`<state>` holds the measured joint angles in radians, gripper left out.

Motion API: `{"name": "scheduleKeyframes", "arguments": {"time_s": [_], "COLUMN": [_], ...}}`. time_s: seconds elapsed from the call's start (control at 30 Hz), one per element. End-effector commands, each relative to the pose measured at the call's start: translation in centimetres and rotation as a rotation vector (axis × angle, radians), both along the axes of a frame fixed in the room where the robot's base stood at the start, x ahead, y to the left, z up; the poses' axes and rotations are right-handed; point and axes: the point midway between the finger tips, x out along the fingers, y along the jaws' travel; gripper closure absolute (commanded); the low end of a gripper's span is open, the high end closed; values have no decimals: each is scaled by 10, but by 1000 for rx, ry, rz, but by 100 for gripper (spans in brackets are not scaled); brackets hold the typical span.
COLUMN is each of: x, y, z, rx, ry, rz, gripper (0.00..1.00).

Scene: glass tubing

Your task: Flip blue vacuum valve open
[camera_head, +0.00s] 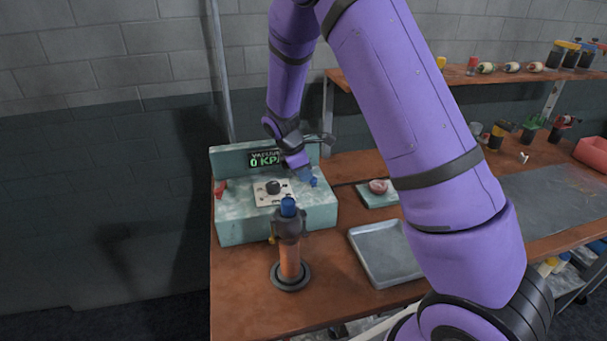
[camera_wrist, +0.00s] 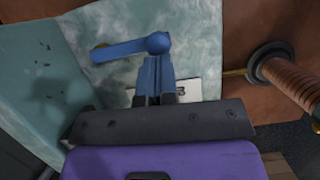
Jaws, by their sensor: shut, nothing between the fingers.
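The blue valve (camera_wrist: 122,49) has a lever handle and a round hub, and it sits on the mottled teal unit (camera_wrist: 195,40). In the wrist view its handle points left from the hub. My gripper (camera_wrist: 156,62) is shut and empty, its narrow blue fingertips just below the hub. I cannot tell whether they touch it. In the head view my gripper (camera_head: 304,172) is over the right part of the teal unit (camera_head: 245,229), beside the blue valve (camera_head: 314,182). A display (camera_head: 264,161) on the unit's back panel reads 0 KPA.
An orange post (camera_head: 289,262) with a dark clamp and blue top stands in front of the unit. A red handle (camera_head: 220,188) is at the unit's left.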

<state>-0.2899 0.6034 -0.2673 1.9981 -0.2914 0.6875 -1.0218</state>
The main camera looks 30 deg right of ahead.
Motion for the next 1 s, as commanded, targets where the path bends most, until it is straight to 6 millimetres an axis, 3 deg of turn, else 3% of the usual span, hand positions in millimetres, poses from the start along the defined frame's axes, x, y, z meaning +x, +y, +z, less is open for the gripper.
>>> {"name": "scheduleKeyframes", "arguments": {"time_s": [0.47,1.0], "x": [-6,-10], "y": [-13,-51], "z": [0,0], "rx": [1,1], "ry": [0,1], "rz": [180,682], "gripper": [100,100]}}
